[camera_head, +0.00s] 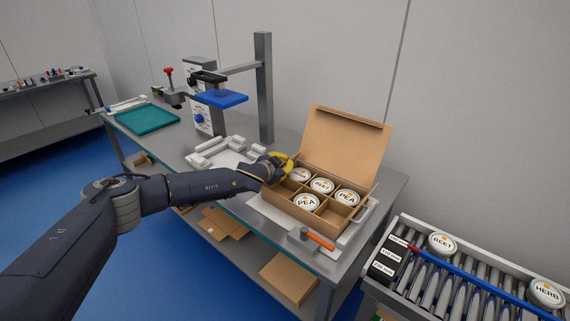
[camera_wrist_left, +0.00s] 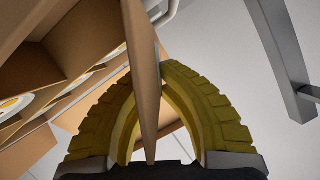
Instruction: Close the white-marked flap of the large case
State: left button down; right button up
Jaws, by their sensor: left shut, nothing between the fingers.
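The large cardboard case (camera_head: 297,212) stands on a pale tray on the bench, with several white-lidded tubs in its compartments. Its large back flap (camera_head: 346,141) stands up, leaning back. I see no white mark on a flap in either view. My left gripper (camera_head: 287,162) is at the case's left side, with yellow fingers. In the left wrist view the fingers (camera_wrist_left: 148,72) are shut, arching together. A cardboard panel (camera_wrist_left: 142,65), seen nearly edge-on, crosses in front of them; contact is unclear. The compartments are at its left. My right gripper is not in view.
An orange-handled tool (camera_head: 320,240) lies before the case. A roller conveyor (camera_head: 470,285) with BEET and HERB tubs stands at the right. A press with a blue plate (camera_head: 221,98) and a teal tray (camera_head: 147,118) are on the bench's left.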

pick_arm(q)
jog(key=shift+d, duration=0.1)
jog(key=shift+s+d+f+m+t+y, duration=0.3)
jog(key=shift+f+m+t, duration=0.1)
jog(key=shift+m, duration=0.35)
jog(key=shift+s+d+f+m+t+y, duration=0.2)
jog(key=shift+d+f+m+t+y, duration=0.15)
jog(key=shift+m, duration=0.4)
jog(key=shift+a+r, duration=0.1)
jog(key=c, duration=1.6)
grip_release()
jog(key=shift+c, duration=0.2)
jog(key=v, duration=1.2)
